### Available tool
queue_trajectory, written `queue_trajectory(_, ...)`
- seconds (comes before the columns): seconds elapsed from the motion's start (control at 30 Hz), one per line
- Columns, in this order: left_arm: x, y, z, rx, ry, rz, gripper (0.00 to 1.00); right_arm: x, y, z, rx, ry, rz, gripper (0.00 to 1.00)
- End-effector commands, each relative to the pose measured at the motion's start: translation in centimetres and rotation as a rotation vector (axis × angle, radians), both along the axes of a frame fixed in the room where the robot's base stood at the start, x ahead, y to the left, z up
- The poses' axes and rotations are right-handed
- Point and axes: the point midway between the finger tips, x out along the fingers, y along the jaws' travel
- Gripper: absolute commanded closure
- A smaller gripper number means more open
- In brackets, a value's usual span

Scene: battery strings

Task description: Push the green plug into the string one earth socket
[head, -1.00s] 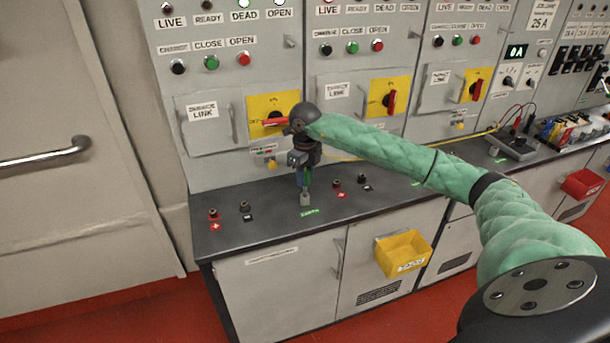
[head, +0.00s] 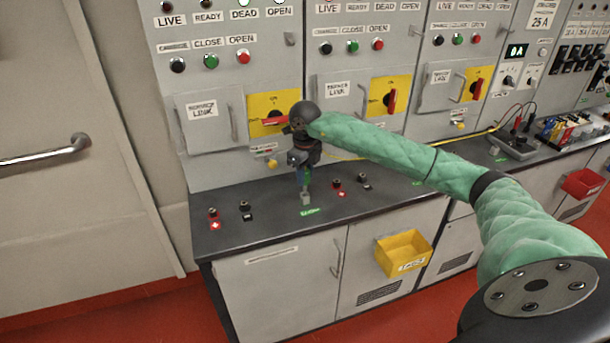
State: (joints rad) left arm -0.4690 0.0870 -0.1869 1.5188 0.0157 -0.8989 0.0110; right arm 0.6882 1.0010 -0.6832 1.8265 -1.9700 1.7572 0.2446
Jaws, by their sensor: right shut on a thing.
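My right gripper (head: 303,179) points down over the bench top at the first cabinet. It is shut on the green plug (head: 307,184), which shows only as a small green patch beside the fingers. Just below is a small grey socket (head: 305,198), with a green label (head: 311,211) on the bench in front of it. The plug is right above or at this socket; I cannot tell how far in it sits. The fingers hide part of the plug. My left gripper is not in view.
Red and black terminals stand left (head: 213,213) and right (head: 337,184) of the socket. A red-handled switch on a yellow plate (head: 267,105) is behind my wrist. A yellow cable (head: 460,142) runs along the bench. A yellow bin (head: 404,254) hangs on the bench front.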

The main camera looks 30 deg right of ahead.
Motion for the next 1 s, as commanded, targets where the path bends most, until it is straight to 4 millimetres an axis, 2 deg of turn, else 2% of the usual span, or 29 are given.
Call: queue_trajectory(1.0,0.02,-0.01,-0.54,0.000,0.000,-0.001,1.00,0.01,0.00,0.01,0.000,0.000,0.000,1.00)
